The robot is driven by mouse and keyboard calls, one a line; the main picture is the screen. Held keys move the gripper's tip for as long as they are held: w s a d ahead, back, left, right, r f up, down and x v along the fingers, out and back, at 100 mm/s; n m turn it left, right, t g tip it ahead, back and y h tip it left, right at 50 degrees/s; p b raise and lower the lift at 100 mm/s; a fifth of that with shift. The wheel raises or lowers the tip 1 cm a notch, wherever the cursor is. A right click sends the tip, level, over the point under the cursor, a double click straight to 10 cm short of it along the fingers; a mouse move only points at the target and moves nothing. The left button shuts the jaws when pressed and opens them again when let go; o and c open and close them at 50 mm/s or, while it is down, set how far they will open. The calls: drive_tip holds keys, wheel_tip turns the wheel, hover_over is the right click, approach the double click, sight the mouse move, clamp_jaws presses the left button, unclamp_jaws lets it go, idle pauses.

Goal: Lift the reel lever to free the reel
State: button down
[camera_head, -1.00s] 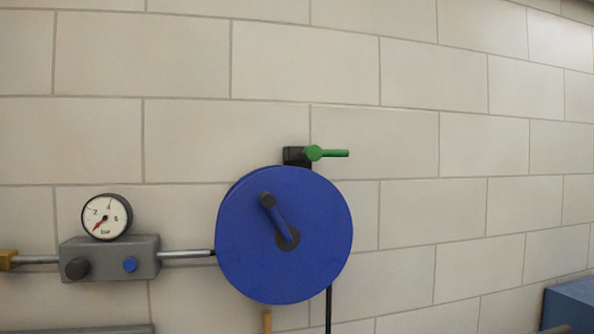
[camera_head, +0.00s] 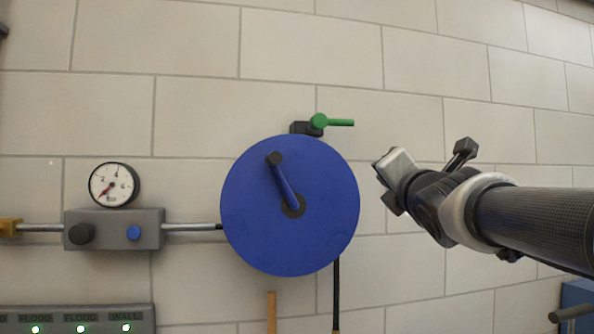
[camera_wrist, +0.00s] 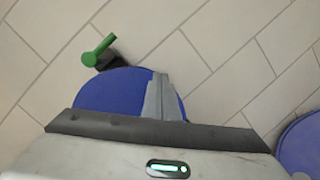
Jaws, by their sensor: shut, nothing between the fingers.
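The blue reel (camera_head: 320,225) is mounted on the tiled wall, with a dark crank handle (camera_head: 284,182) on its face. The green reel lever (camera_head: 338,122) sticks out level to the right from a dark block (camera_head: 301,128) at the reel's top edge. In the wrist view the lever (camera_wrist: 98,50) is at the upper left and the reel (camera_wrist: 112,90) is partly hidden behind my gripper. My gripper (camera_head: 383,168) is shut and empty. It shows to the right of the reel and lower than the lever, apart from the lever in both views.
A pressure gauge (camera_head: 114,185) on a grey block (camera_head: 110,229) is at the left, with a pipe running to the reel. A panel with green lights (camera_head: 80,316) is at the lower left. A blue object (camera_head: 578,298) is at the lower right. The wall above the lever is bare.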

sight(334, 123)
drive_tip(key=w+a+r+n+t+y+b, duration=0.2)
drive_tip(key=a+r+n+t+y+b, duration=0.1)
drive_tip(key=n, duration=0.9)
wheel_tip(334, 123, up, 3)
drive_tip(key=shift+w+a+f+n+y, duration=0.15)
drive_tip(key=shift+a+n+y, duration=0.35)
drive_tip(key=shift+y, duration=0.5)
drive_tip(key=shift+w, duration=0.1)
drive_tip(key=p+x, duration=0.4)
drive_tip(key=x, duration=0.6)
